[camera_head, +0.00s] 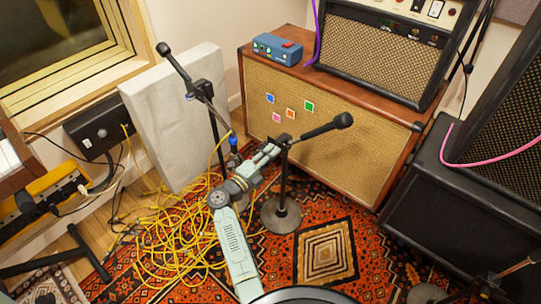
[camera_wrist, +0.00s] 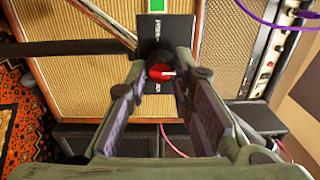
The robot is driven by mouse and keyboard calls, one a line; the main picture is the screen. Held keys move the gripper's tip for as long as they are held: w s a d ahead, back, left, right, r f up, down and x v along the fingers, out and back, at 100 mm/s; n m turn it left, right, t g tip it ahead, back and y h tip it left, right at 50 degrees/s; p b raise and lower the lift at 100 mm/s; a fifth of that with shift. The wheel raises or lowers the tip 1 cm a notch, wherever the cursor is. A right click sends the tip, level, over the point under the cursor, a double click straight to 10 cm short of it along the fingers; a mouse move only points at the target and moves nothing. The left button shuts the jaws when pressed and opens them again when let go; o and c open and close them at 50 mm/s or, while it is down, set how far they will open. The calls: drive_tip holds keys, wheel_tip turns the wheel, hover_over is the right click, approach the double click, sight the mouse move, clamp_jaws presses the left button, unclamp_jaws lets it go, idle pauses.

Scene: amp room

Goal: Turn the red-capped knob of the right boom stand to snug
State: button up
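The right boom stand (camera_head: 283,185) stands on a round base on the rug, its boom ending in a dark microphone (camera_head: 342,121) at the right. In the wrist view its red-capped knob (camera_wrist: 160,73) is ahead between my fingertips, with a white mark pointing right on the cap. A dark plate with small lettering stands behind it. My gripper (camera_head: 268,154) is at the stand's clamp. In the wrist view my gripper (camera_wrist: 163,80) is open, with a finger on each side of the knob and gaps showing. Whether a fingertip touches it, I cannot tell. The knob is hidden in the head view.
The left boom stand (camera_head: 213,125) stands close by on the left. A large wooden speaker cabinet (camera_head: 340,115) is behind, with a blue box (camera_head: 278,49) and an amplifier (camera_head: 385,50) on top. Tangled yellow cable (camera_head: 165,235) lies on the floor at left.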

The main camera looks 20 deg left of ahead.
drive_tip(key=o, duration=0.4)
drive_tip(key=v, duration=1.2)
idle(0.3)
